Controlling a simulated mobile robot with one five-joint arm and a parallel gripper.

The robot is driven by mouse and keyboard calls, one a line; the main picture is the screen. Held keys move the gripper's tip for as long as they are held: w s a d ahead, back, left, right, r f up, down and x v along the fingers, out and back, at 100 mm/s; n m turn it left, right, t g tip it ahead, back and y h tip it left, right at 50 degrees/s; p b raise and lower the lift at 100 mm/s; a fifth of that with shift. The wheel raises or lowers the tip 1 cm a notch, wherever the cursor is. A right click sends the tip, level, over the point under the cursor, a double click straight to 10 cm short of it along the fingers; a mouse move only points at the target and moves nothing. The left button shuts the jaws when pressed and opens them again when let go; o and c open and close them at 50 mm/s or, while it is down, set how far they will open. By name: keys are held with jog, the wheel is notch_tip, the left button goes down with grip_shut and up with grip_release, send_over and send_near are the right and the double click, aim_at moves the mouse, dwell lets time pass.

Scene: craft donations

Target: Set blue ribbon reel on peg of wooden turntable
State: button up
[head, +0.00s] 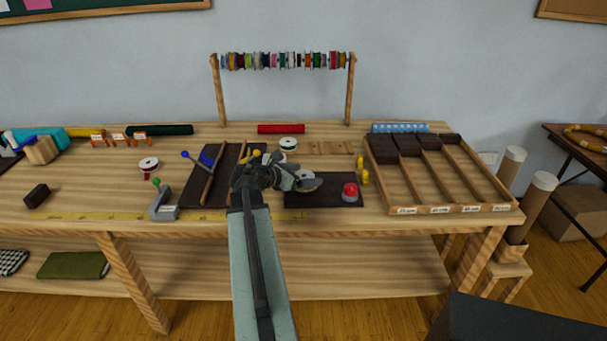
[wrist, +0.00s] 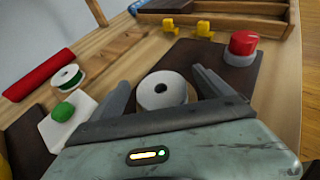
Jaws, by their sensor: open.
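A reel with a white flange and dark centre hole (wrist: 148,95) sits between the fingers of my gripper (wrist: 160,82) in the wrist view. My gripper is open, with a finger on each side and visible gaps. The reel's ribbon colour is hidden from this angle. In the head view my gripper (head: 298,179) is low over the dark mat at the table's front. A brownish disc edge (head: 313,187), seemingly the wooden turntable, shows beside the fingers there. The peg is not visible, and I cannot tell whether it is in the reel's hole.
A red button (head: 350,190) stands right of my gripper on the dark mat (head: 325,199). Small yellow pieces (head: 364,177) lie beyond it. A green-ribbon reel (head: 288,143) stands behind. A compartment tray (head: 441,209) is at right. A red-ribbon reel (head: 148,165) is at left.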

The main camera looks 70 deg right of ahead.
jog(key=p+v, duration=0.3)
jog(key=v, duration=0.4)
jog(key=shift+a+r, duration=0.15)
jog(key=shift+w+a, duration=0.15)
dwell(0.3)
